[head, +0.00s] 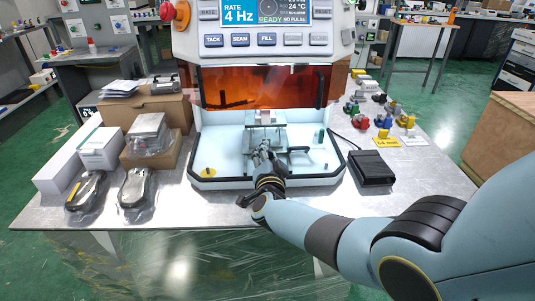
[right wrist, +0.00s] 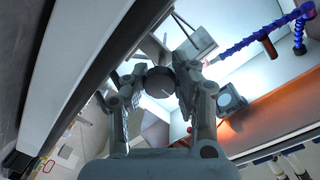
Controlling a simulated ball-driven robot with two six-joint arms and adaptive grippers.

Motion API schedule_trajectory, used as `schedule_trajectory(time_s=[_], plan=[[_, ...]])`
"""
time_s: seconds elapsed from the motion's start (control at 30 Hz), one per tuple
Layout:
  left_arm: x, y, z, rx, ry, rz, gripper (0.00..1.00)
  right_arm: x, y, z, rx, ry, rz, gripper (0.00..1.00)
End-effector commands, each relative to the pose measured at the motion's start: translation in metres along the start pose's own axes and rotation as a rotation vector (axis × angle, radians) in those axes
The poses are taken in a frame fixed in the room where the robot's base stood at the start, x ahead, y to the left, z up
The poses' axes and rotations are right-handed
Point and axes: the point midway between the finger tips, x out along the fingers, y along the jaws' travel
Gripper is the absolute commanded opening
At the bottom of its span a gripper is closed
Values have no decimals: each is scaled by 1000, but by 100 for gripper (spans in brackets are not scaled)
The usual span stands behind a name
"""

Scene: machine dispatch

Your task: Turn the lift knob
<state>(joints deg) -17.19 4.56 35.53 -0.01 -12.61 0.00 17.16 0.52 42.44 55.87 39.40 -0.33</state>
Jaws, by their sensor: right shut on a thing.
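My right gripper (head: 264,156) reaches into the open work chamber of the machine (head: 266,100), low and central, under a small raised stage (head: 265,118). In the right wrist view, its two fingers (right wrist: 158,84) are closed on either side of a dark round knob (right wrist: 160,80) with a pale line across its face. I take this to be the lift knob. In the head view the knob is hidden behind the gripper. My left gripper is in no view.
An orange tinted shield (head: 262,86) hangs above the chamber, and a pale tray with a black rim (head: 215,184) surrounds its floor. A black box (head: 372,168) stands right of the machine. Cardboard boxes (head: 155,108) and bagged parts (head: 137,187) stand left.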

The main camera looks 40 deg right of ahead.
Motion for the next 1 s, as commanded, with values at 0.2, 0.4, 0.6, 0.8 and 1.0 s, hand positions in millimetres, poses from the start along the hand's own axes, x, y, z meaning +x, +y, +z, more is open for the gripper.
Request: schedule_trajectory(time_s=[0.2,0.4,0.6,0.8,1.0], plan=[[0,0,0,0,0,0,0,0,0,1,0,-2,1,0],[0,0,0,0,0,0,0,0,0,1,1,-2,1,40],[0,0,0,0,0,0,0,0,0,0,1,-1,1,53],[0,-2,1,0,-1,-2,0,-2,0,0,1,-1,0,53],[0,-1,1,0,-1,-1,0,-22,1,1,4,-2,1,53]])
